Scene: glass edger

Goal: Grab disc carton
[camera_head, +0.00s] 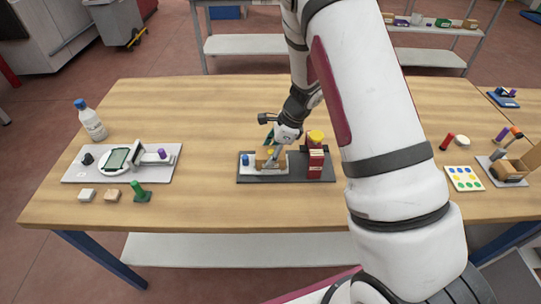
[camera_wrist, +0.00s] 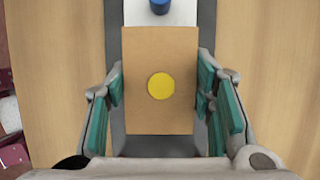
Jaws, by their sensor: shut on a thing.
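The disc carton (camera_wrist: 150,112) is a plain brown box with a round yellow disc on top, seen from above in the wrist view. My gripper (camera_wrist: 161,88) has its green-padded fingers on both sides of it and is shut on it. In the head view the carton (camera_head: 262,161) is small and partly hidden by my gripper (camera_head: 274,152). It is at the dark tray (camera_head: 290,179) in the middle of the table; I cannot tell whether it is resting or lifted. A blue cylinder (camera_wrist: 160,6) stands just beyond it.
A red box (camera_head: 316,164) and a yellow-topped object (camera_head: 316,136) stand close on the right. A grey board (camera_head: 75,175) with instruments, a bottle (camera_head: 91,121) and a green stamp-like piece (camera_head: 140,193) are at left. A dotted card (camera_head: 464,179) lies right. Bare wood separates these groups.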

